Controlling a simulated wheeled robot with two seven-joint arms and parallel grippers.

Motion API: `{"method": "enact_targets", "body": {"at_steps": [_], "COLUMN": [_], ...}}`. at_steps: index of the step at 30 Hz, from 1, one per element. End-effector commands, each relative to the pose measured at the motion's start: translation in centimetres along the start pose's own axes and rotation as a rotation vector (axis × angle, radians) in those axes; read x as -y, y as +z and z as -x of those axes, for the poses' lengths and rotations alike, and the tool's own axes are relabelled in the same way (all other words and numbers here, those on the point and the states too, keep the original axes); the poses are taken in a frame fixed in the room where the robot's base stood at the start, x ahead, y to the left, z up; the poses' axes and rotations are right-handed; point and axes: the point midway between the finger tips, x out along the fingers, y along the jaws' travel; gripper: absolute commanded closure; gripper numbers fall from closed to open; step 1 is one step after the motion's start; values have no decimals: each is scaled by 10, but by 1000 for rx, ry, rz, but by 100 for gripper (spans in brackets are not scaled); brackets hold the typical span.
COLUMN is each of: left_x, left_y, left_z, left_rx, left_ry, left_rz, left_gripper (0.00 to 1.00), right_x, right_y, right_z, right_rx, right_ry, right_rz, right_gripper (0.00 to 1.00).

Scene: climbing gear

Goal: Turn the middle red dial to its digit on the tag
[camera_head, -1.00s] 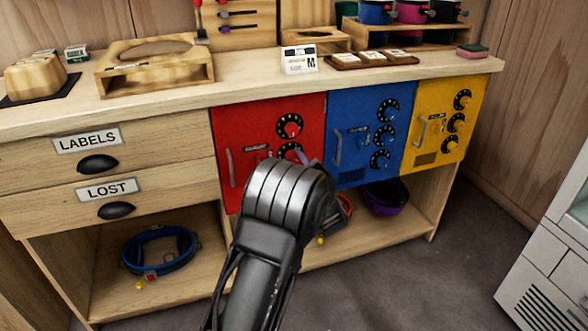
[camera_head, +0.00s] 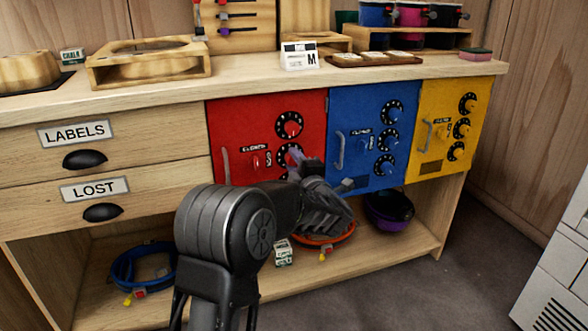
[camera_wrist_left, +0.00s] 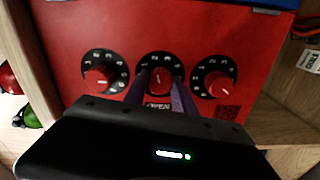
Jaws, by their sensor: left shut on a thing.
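The red door (camera_head: 240,125) is shut, with its top dial (camera_head: 289,125) in plain sight. The middle red dial (camera_head: 287,156) is partly covered by my left gripper (camera_head: 297,158). In the left wrist view, three red dials sit in a row, and the middle one (camera_wrist_left: 160,82) is between the two purplish fingers of my left gripper (camera_wrist_left: 160,98), shut on it. The dials beside it (camera_wrist_left: 100,79) (camera_wrist_left: 216,84) are free. A white card (camera_head: 299,57) marked M stands on the counter; its small print is unreadable. My right gripper is out of view.
Blue (camera_head: 345,110) and yellow (camera_head: 430,100) doors with their own dials stand to the right. A handle (camera_head: 226,163) is on the red door's left. Below, an open shelf holds an orange-rimmed item (camera_head: 325,238) and a purple bowl (camera_head: 388,212).

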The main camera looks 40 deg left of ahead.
Motion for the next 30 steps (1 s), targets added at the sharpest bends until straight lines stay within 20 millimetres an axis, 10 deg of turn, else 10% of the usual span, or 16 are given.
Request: {"method": "enact_targets", "body": {"at_steps": [14, 15, 30], "left_x": [1, 1, 0], "left_y": [0, 0, 0], "left_z": [0, 0, 1], "left_rx": [1, 1, 1], "left_ry": [-3, -3, -1], "left_rz": [18, 18, 18], "left_gripper": [100, 66, 47], "right_x": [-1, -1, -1], "right_y": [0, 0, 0], "right_z": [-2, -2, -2], "right_rx": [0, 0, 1], "right_ry": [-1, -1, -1], "right_rz": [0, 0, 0], "right_gripper": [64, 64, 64]}}
